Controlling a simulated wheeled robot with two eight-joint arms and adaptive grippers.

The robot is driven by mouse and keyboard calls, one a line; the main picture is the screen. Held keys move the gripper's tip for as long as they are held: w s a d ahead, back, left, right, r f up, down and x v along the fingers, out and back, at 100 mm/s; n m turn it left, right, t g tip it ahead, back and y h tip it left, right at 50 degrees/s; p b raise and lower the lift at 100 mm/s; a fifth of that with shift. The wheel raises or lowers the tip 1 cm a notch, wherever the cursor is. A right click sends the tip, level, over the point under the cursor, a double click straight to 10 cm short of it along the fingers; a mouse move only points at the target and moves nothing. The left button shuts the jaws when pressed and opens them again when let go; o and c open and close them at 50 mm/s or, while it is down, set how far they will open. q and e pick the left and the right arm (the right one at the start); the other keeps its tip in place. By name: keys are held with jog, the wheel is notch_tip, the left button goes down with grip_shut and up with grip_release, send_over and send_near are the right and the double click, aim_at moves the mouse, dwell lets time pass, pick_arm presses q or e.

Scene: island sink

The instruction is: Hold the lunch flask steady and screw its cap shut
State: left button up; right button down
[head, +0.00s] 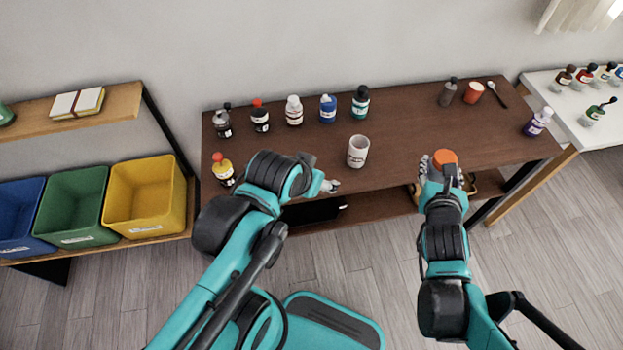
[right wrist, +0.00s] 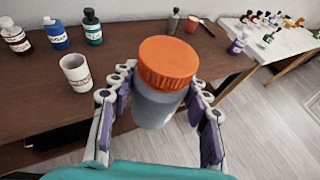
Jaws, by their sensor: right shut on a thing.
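The lunch flask (right wrist: 158,108) has a grey-blue body and a wide, ribbed orange cap (right wrist: 168,62). The cap sits on top of the body; I cannot tell how tightly. My right gripper (right wrist: 160,92) is shut on the flask's body, its fingers on both sides below the cap. The flask is held in the air by the table's front edge, tilted in the right wrist view. In the head view the orange cap (head: 445,158) shows above my right gripper (head: 440,172). My left gripper (head: 328,185) is at the table's front edge, apart from the flask, its fingers mostly hidden by its arm.
A white labelled cup (head: 358,151) stands on the brown table (head: 400,125) between my grippers. Several bottles line the table's back left. A grey bottle (head: 447,92), red cup (head: 473,92) and spoon (head: 497,95) are back right; a purple bottle (head: 538,121) is far right.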

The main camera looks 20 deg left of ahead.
dwell(0.4)
jog(key=w+d+f+m+h, duration=0.2)
jog(key=w+d+m+h, duration=0.2)
jog(key=d, duration=0.6)
jog(key=shift+w+f+m+h, duration=0.15)
jog(key=shift+w+m+h, duration=0.2)
jog(key=shift+h, duration=0.35)
